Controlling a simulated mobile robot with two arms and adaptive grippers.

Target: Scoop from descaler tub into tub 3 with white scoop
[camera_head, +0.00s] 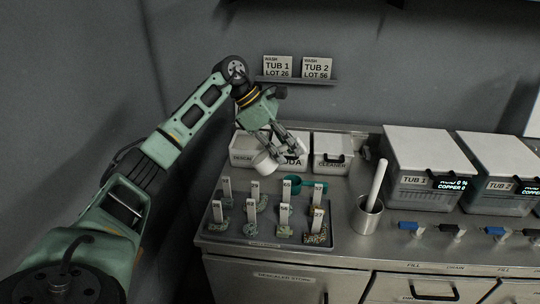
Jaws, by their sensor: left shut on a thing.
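The descaler tub (239,157) is a pale bin at the left of a row at the back of the counter; its label is partly hidden. My left gripper (290,155) is shut in front of the row, over the boundary between the descaler and soda tubs. It holds the white scoop (264,163), whose cup hangs at the descaler tub's front right; its handle is hidden by the fingers. I cannot tell what is in the cup, nor whether it touches the tub. No tub labelled 3 shows. My right gripper is out of view.
A grey tray (229,239) holds several tagged pieces in front. A teal scoop (303,183) lies behind them. The cleaner tub (332,151) stands right of soda. A metal cup (367,217) holds a white rod. Tub 1 (412,187) and tub 2 (497,192) stand right.

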